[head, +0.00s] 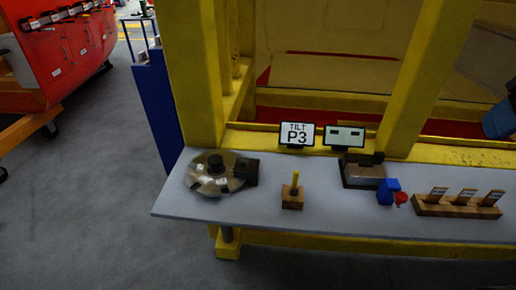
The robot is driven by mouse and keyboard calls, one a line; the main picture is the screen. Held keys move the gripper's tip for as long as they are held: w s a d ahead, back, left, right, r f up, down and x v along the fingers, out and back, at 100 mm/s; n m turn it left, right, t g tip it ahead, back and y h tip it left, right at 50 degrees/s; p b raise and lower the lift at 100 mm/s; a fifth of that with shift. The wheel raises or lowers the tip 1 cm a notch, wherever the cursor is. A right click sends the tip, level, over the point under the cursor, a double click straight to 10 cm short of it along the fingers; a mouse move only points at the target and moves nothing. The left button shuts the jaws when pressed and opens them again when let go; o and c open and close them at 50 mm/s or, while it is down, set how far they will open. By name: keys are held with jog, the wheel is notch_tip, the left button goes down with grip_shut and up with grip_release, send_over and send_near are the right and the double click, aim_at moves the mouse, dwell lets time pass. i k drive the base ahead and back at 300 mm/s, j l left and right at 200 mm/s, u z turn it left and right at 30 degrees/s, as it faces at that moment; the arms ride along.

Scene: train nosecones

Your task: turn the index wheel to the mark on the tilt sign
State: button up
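The index wheel (214,180) is a round tan disc with dark marks and a dark central knob, lying at the left end of the grey bench. A black block (245,171) stands at its right edge. The marks on the wheel are too small to read. The tilt sign (297,134) stands at the back of the bench and reads "TILT P3". My gripper is not in view, and nothing is seen touching the wheel.
On the bench (330,215) stand a wooden block with a yellow peg (292,196), a grey-brown box (362,171), a blue object (388,191) and a wooden rack with several tags (458,204). Yellow posts (192,75) rise behind. Open floor lies at left.

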aim_at(213, 171)
jog(key=i+j, duration=0.1)
jog(key=j, duration=0.3)
jog(key=i+j, duration=0.1)
jog(key=j, duration=0.3)
jog(key=i+j, duration=0.1)
jog(key=j, duration=0.3)
